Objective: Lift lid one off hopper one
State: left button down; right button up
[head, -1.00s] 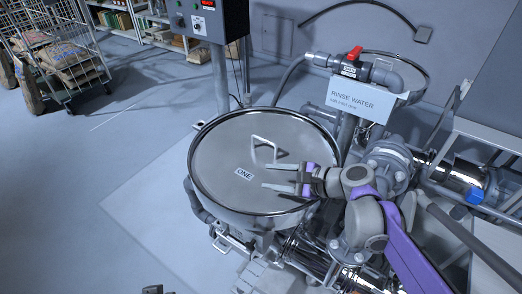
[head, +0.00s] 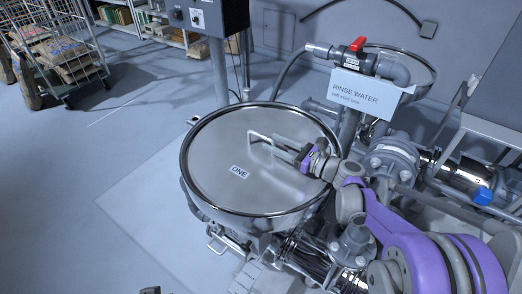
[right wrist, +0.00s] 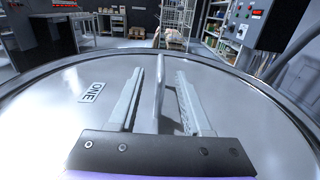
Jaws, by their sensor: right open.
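Lid one (head: 215,175) is a round steel lid with a ONE label, lying flat on hopper one (head: 225,213); it also fills much of the right wrist view (right wrist: 50,120). A bent bar handle (head: 255,135) stands up from its middle. My right gripper (head: 274,145) is open at the handle. In the right wrist view the handle (right wrist: 159,85) stands between the two spread fingers of the right gripper (right wrist: 160,100), with gaps showing on both sides.
A rinse water sign (head: 363,93) and a red-handled valve (head: 357,45) stand behind the hopper at the right. A control box (head: 208,17) on a post is behind it. A cart with sacks (head: 65,50) stands at the far left. The floor left of the hopper is clear.

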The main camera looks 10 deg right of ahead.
aim_at(250, 131)
jog(key=x, duration=0.5)
jog(key=shift+w+a, duration=0.2)
jog(key=shift+w, duration=0.1)
grip_shut()
dwell(1.1)
